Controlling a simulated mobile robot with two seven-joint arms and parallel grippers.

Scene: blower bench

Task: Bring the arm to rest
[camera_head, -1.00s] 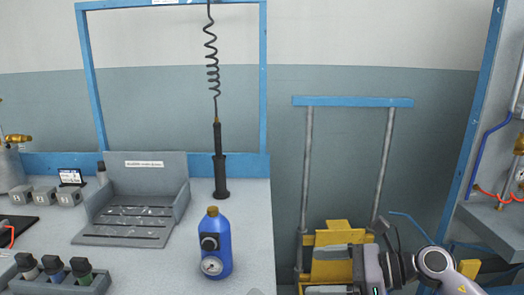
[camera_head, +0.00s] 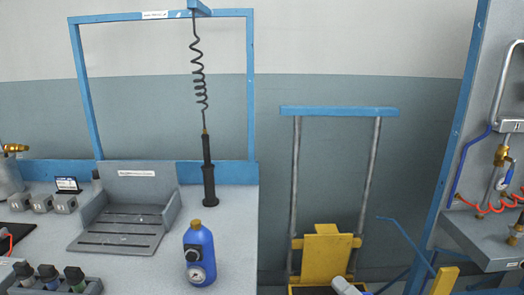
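Part of my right arm (camera_head: 345,286) shows at the bottom edge, in front of the yellow cart. Its gripper is out of the picture. My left arm and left gripper are not in the head view. No gripper is seen touching anything here.
A blue bottle with a gauge (camera_head: 200,255) stands on the grey bench (camera_head: 235,225). A black tool (camera_head: 208,175) hangs on a coiled cord behind it. A slotted grey tray (camera_head: 120,235) is to the left. A yellow cart (camera_head: 325,255) stands right of the bench. A piped panel (camera_head: 480,235) is at far right.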

